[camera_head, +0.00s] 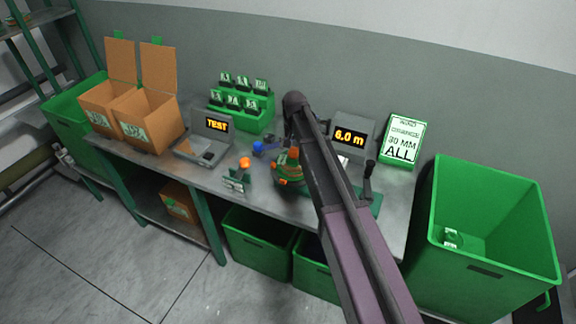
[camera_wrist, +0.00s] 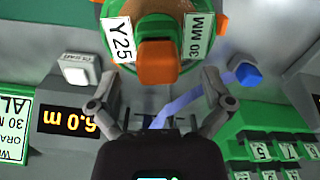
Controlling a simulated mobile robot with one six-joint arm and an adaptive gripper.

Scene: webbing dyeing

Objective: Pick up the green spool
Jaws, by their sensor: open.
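A green spool (camera_head: 281,183) with orange parts is on the steel workbench (camera_head: 213,178), partly hidden by my arm in the head view. In the wrist view the green spool (camera_wrist: 180,68) is at the top centre, with an orange block and labels reading Y25 and 30 MM. My gripper (camera_wrist: 162,82) is open, its two fingers spread to the left and right below the orange block. I see nothing held between them. In the head view my arm hides most of the gripper. Another small green-and-white item (camera_head: 451,238) lies in the large green bin (camera_head: 540,215).
A 6.0 m display (camera_head: 351,136) and a 30 MM sign (camera_head: 403,140) stand behind on the right. A green rack (camera_head: 240,115), TEST device (camera_head: 205,138), orange knob (camera_head: 245,163), blue knob (camera_head: 258,147) and open cartons (camera_head: 148,118) are to the left.

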